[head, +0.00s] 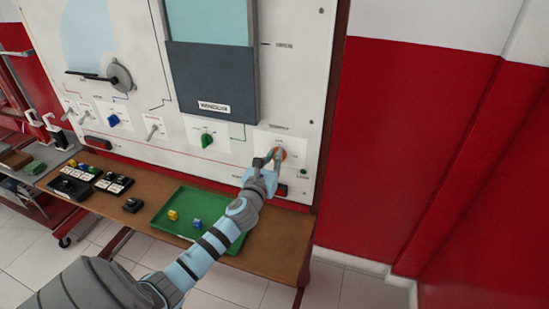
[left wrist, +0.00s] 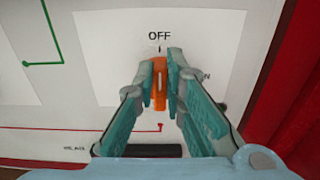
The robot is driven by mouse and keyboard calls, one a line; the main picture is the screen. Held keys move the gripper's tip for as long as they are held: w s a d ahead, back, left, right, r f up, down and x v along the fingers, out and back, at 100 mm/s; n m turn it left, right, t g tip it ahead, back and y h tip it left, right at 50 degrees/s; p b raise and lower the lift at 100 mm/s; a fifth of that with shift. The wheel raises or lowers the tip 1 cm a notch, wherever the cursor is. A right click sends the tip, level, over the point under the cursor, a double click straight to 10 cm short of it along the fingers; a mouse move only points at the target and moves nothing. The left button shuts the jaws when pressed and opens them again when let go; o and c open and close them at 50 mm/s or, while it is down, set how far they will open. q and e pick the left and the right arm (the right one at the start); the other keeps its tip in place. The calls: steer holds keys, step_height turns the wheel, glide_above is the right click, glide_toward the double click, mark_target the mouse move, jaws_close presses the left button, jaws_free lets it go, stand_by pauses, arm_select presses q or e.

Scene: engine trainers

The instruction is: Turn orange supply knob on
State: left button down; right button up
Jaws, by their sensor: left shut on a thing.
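The orange supply knob (left wrist: 160,85) sits on a white label plate on the trainer board, at the board's lower right in the head view (head: 282,154). In the left wrist view its bar stands upright, with its white line below the word OFF. My left gripper (left wrist: 162,72) is shut on the knob, with one teal finger on each side of it. In the head view the left gripper (head: 274,156) partly hides the knob. Part of a label shows to the right of the fingers but is mostly covered. My right gripper is not in view.
A green knob (head: 207,140) and a blue knob (head: 112,120) sit further left on the board. Below, a wooden bench holds a green tray (head: 176,205) with small yellow and blue pieces. A red and white wall (head: 420,140) stands to the right.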

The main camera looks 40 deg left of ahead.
arm_select(q)
steer(key=m+p, duration=0.2)
steer(key=m, duration=0.4)
steer(key=d+f+m+p, duration=0.1)
steer(key=m+p, duration=0.2)
steer(key=m, duration=0.3)
steer(key=f+m+p, duration=0.1)
steer(key=m+p, duration=0.1)
steer(key=m, duration=0.3)
steer(key=shift+w+d+m+p, duration=0.25)
steer(key=shift+d+m+p, duration=0.05)
steer(key=shift+d+m, duration=0.1)
stand_by(0.6)
steer(key=c, duration=1.7)
jaws_free()
steer(key=shift+o, duration=0.2)
steer(key=v, duration=1.2)
